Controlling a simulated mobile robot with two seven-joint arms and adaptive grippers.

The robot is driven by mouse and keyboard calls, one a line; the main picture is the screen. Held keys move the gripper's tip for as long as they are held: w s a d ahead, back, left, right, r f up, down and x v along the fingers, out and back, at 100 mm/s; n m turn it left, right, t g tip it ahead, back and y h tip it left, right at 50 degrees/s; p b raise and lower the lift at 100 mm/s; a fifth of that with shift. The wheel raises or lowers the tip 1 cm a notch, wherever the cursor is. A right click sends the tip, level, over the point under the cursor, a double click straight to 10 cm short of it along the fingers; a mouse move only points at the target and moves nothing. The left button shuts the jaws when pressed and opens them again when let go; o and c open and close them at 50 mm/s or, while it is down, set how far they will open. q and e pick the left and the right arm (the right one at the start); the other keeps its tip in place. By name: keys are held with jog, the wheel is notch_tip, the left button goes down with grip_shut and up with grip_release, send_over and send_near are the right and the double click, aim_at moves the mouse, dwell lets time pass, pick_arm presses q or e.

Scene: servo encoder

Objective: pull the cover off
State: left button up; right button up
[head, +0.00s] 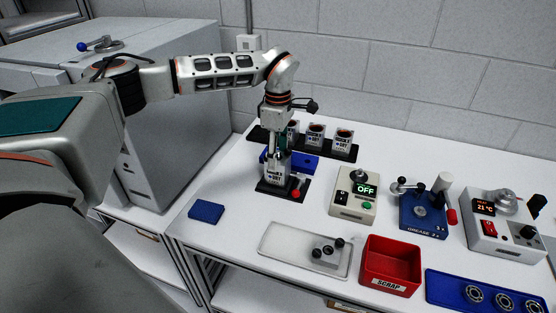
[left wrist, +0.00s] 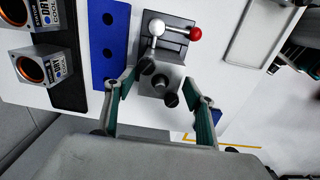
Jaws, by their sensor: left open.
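A grey servo unit (head: 276,173) with a printed label stands upright in a black fixture (head: 281,190) with a red-knobbed lever. My left gripper (head: 277,148) points down over the unit's top. In the left wrist view, my left gripper (left wrist: 162,86) is open, its fingers on either side of the grey unit (left wrist: 175,74). Dark round parts and a shaft show on its upper end. I cannot tell where the cover's edge lies, or whether the fingers touch it. The fixture's red knob (left wrist: 195,34) shows beyond the fingertips. My right gripper is in neither view.
Several similar units (head: 316,136) stand in a black rack behind. A blue holed tray (head: 304,163) lies close behind the fixture. A blue block (head: 206,212), pale tray (head: 284,244), red scrap bin (head: 391,266) and OFF-display box (head: 351,207) surround it. Bare table lies left of the fixture.

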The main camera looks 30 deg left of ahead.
pick_arm(q)
jog(key=c, duration=0.9)
jog(key=shift+r, duration=1.65)
jog(key=shift+r, duration=2.95)
